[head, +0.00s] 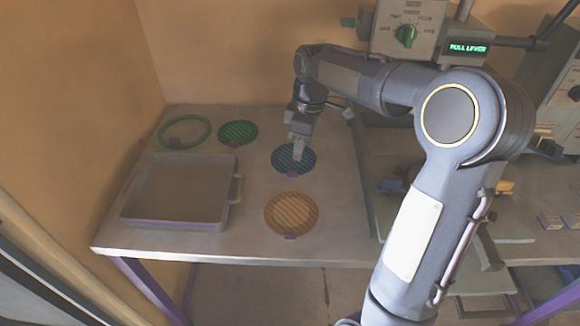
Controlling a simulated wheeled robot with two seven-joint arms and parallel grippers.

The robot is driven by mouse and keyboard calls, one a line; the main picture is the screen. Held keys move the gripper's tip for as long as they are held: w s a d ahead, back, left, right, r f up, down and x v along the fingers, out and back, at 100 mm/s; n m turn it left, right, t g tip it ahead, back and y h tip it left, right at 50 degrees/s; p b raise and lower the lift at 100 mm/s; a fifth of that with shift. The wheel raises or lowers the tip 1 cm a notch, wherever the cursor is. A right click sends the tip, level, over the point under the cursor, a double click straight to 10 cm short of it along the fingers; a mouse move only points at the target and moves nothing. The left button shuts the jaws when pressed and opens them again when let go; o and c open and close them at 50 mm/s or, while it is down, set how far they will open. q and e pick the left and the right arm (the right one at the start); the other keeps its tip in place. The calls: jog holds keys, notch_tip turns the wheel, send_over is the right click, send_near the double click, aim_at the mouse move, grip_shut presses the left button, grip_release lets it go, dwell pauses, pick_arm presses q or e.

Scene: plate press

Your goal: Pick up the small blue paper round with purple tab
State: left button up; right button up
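The small blue striped paper round (282,164) lies flat on the table, right of the tray. Its purple tab (295,176) points to the front edge of the table. My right gripper (298,158) reaches down from the right over the round, and its fingers cover part of it. I cannot tell whether the fingers touch the round or how far they are apart. My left gripper is not in view.
An orange striped round (291,212) lies in front of the blue one. A green striped round (238,132) and a green ring (162,131) lie behind the grey tray (232,192). A machine with a green knob (406,36) and "PULL LEVER" display (468,48) stands at the back.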

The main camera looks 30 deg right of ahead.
aim_at(293, 177)
jog(key=w+f, duration=0.1)
jog(key=f, duration=0.3)
jog(key=w+f+n+b, duration=0.1)
jog(key=w+f, duration=0.1)
jog(key=f, duration=0.2)
jog(key=w+d+f+n+g+h, duration=0.1)
jog(key=w+f, duration=0.1)
jog(key=f, duration=0.2)
jog(key=shift+f+b, duration=0.3)
jog(key=shift+f, duration=0.05)
grip_shut()
